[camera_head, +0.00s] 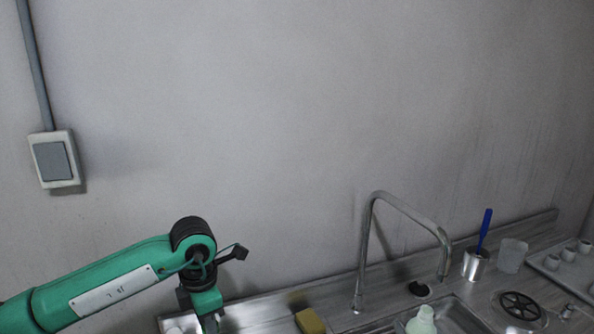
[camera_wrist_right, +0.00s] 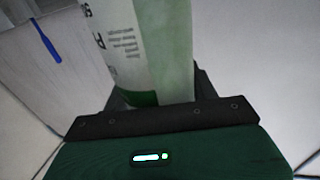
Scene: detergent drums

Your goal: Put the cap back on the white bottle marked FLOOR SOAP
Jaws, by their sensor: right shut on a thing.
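In the right wrist view, a white and pale green bottle (camera_wrist_right: 150,50) with dark print stands between the jaws of my right gripper (camera_wrist_right: 160,105), which is shut on it. Only a few letters of the print show, so the full marking is not readable. In the head view, a pale green-white bottle top (camera_head: 422,320) shows at the bottom edge, over the sink; I cannot tell if it is the same bottle. My left arm comes in from the left, and its gripper (camera_head: 209,322) is mostly cut off at the bottom edge. I see no loose cap.
A tall curved tap (camera_head: 362,250) stands behind the sink (camera_head: 460,316). A yellow sponge (camera_head: 310,321) lies left of it. A metal cup (camera_head: 475,265) with a blue brush (camera_head: 484,228), a clear cup (camera_head: 512,256) and a black round burner (camera_head: 520,306) are at right.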

